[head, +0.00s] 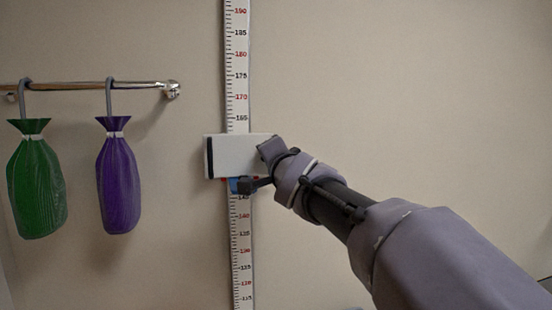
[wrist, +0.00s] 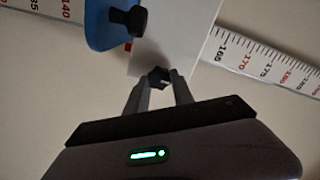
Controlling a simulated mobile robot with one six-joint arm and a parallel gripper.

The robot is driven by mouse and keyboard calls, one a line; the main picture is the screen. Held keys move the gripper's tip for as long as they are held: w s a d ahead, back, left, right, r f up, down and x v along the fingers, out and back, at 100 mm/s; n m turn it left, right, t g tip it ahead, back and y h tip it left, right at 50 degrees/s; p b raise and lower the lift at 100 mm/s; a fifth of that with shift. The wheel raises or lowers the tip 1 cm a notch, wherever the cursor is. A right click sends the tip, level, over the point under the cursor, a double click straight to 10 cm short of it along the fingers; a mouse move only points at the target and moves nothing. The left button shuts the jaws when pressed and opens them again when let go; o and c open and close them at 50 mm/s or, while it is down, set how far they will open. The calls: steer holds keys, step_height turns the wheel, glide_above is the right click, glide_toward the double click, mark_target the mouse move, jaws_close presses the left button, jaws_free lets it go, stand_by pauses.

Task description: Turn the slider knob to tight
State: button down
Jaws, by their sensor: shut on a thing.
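The white slider block (head: 228,158), with a dark left end, sits across the vertical measuring scale (head: 240,60). My gripper (head: 268,150) is at its right side in the head view. In the wrist view my gripper (wrist: 157,86) has its two fingers closed on a small black faceted knob (wrist: 159,76) by the edge of the white block (wrist: 178,38). A blue piece (wrist: 102,30) with a second black knob (wrist: 130,19) lies beside the block; in the head view the blue piece (head: 236,186) is just below it. I see no tight or loose marking.
A wall rail (head: 145,86) at the left carries a green bag (head: 37,185) and a purple bag (head: 119,180), both hanging clear of my arm. The wall right of the scale is bare apart from my arm in front of it.

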steer(key=shift+r, duration=0.2)
steer(key=c, duration=1.1)
jaws_free()
steer(key=shift+f, duration=0.1)
steer(key=v, duration=1.7)
steer(key=s+d+f+n+g+h+b, duration=0.1)
steer(key=s+d+f+g+b, duration=0.1)
steer(key=s+f, duration=0.6)
steer(key=s+d+f+n+g+h+b, duration=0.1)
steer(key=s+d+f+g, duration=0.4)
steer(key=f, duration=1.4)
steer(key=s+d+f+n+g+h+b, duration=0.1)
steer(key=s+d+f+n+g+b, duration=0.1)
steer(key=s+f, duration=0.9)
steer(key=shift+s+d+f+n+g+b, duration=0.1)
steer(key=shift+d+f+g+b, duration=0.15)
steer(key=shift+f+g+b, duration=0.3)
steer(key=shift+d+f+n+g+b, duration=0.1)
steer(key=shift+d+f+g+b, duration=0.15)
steer(key=shift+f+b, duration=0.35)
steer(key=shift+s+d+f+n+g+b, duration=0.1)
steer(key=shift+d+f+g+b, duration=0.1)
steer(key=shift+f+g+b, duration=0.35)
